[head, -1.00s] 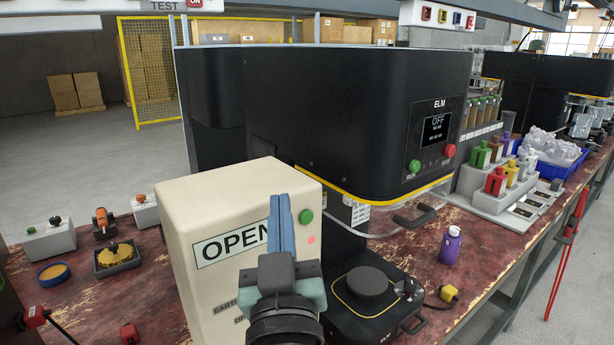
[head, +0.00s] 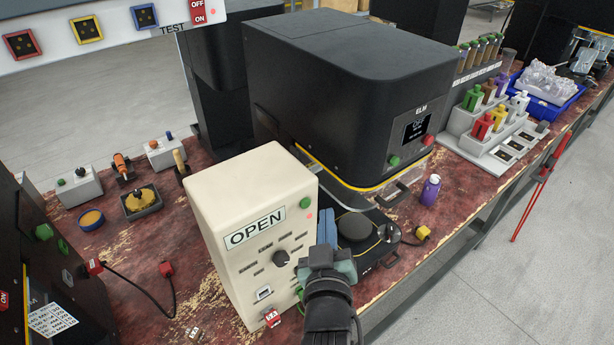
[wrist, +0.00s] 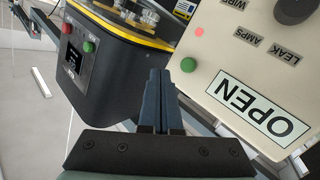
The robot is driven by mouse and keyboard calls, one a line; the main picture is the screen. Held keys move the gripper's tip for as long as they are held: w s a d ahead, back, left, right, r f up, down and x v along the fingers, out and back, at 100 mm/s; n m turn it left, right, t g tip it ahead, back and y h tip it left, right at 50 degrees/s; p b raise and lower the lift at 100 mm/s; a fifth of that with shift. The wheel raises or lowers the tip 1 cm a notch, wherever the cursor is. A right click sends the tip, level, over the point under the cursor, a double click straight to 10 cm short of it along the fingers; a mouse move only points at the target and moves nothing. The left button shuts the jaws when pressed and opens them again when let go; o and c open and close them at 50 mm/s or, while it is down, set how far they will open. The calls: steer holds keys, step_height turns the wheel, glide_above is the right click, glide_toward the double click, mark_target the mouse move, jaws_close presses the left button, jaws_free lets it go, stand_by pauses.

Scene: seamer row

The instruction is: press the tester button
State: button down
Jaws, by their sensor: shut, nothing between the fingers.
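The tester is a cream box (head: 200,195) with an "OPEN" label, a dark knob and several small markings on its front. Its green button (head: 306,203) is at the upper right of that face, with a small pink light just below. In the wrist view the green button (wrist: 188,64) lies just right of my fingertips. My gripper (head: 326,216) is shut and empty, its blue fingers pointing up at the right edge of the box, below and right of the button. The button is not covered, and I cannot tell the depth gap; no contact shows.
A black ELM machine (head: 340,100) stands behind the tester, with its own green and red buttons. A black round-topped stand (head: 356,228), a purple bottle (head: 430,190) and a yellow block (head: 423,233) are to the right.

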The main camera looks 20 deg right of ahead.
mark_target(306, 204)
steer(key=s+d+f+g+p, duration=0.1)
steer(key=s+d+g+p, duration=0.1)
steer(key=s+p, duration=0.3)
steer(key=p, duration=0.4)
steer(key=shift+s+f+g+p, duration=0.3)
steer(key=shift+s+p, duration=0.05)
steer(key=shift+w, duration=0.1)
steer(key=w+a+b, duration=0.3)
steer(key=w+b, duration=0.3)
steer(key=w, duration=0.2)
steer(key=shift+w, duration=0.15)
stand_by(1.7)
steer(key=shift+w+a+b, duration=0.15)
steer(key=shift+w+b, duration=0.2)
steer(key=shift+b, duration=0.05)
